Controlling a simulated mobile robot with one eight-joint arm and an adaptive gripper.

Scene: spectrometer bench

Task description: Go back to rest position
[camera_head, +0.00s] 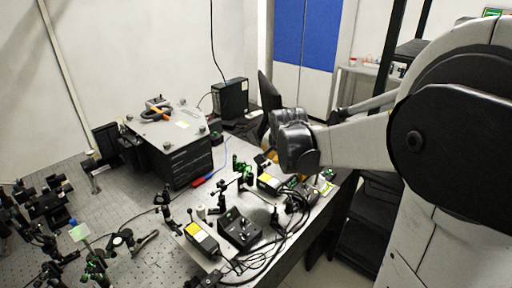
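My arm (360,141) comes in from the right side and reaches left over the right edge of the bench. Its dark, rounded wrist part (298,146) is above the far right part of the bench. The fingers of my gripper do not show, so I see neither their opening nor anything held. A bit of something orange shows just left of the wrist, partly hidden by it.
The optical bench (135,189) holds a large black box (182,155), a black control box (239,230), a yellow-labelled meter (202,240), cables and several optical mounts. A dark box (230,98) stands at the back. A black rack (365,215) stands right of the bench.

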